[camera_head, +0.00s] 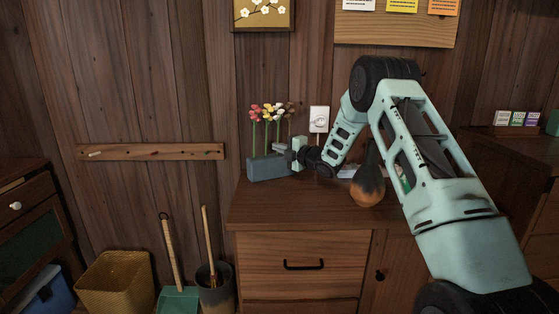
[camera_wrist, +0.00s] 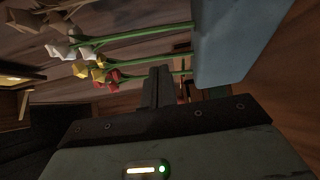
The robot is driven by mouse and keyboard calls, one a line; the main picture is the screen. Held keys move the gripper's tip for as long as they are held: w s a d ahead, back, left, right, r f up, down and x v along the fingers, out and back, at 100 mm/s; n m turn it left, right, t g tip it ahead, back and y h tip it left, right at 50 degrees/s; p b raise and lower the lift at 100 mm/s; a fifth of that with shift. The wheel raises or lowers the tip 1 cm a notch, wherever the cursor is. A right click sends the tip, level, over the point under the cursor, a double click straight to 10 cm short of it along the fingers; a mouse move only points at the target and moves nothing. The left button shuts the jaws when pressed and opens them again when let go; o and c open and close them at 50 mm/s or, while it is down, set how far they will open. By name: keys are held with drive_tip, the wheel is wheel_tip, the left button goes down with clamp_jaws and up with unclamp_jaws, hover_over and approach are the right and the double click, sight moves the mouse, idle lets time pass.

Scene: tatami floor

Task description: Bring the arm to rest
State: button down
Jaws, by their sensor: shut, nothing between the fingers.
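My pale green arm reaches in from the right over the wooden cabinet (camera_head: 310,207). My gripper (camera_head: 279,147) is at its left end, pointing left, just above the right end of a grey-blue planter (camera_head: 268,169). In the wrist view my gripper (camera_wrist: 158,86) shows its dark fingers together with nothing held. The planter (camera_wrist: 232,40) and its flowers (camera_wrist: 92,66) lie close beside the fingers there. The flowers (camera_head: 268,112) are red, yellow and white on green stems and stand upright in the head view. I cannot tell whether fingers and stems touch.
A dark, orange-bottomed vase (camera_head: 368,185) stands on the cabinet beneath my arm. A peg rail (camera_head: 150,152) is on the left wall. A yellow basket (camera_head: 115,282) and a grey bin (camera_head: 214,288) stand on the left.

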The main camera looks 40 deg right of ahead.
drive_tip(key=shift+r, duration=1.4)
drive_tip(key=s+a+m+g+h, duration=0.1)
drive_tip(key=s+a+m+g, duration=0.15)
drive_tip(key=a, duration=0.75)
drive_tip(key=s+a+m+g, duration=0.1)
drive_tip(key=a+m+g, duration=0.15)
drive_tip(key=a, duration=0.65)
drive_tip(key=s+a+f+m+g, duration=0.2)
drive_tip(key=s+a+m+g, duration=0.15)
drive_tip(key=s+a, duration=0.9)
drive_tip(key=s+a+f+m+g+h, duration=0.1)
drive_tip(key=s+a+g, duration=0.15)
drive_tip(key=s, duration=0.95)
drive_tip(key=s+a+f+m+g+h, duration=0.15)
drive_tip(key=s+g, duration=0.25)
drive_tip(key=s, duration=0.8)
drive_tip(key=s+a+f+m+g, duration=0.1)
drive_tip(key=s+a+m+g, duration=0.15)
drive_tip(key=s, duration=0.95)
wheel_tip(320, 180, up, 19)
drive_tip(key=p, duration=1.9)
drive_tip(key=shift+a, duration=0.45)
drive_tip(key=shift+w+d+r+n, duration=0.1)
drive_tip(key=shift+n, duration=0.15)
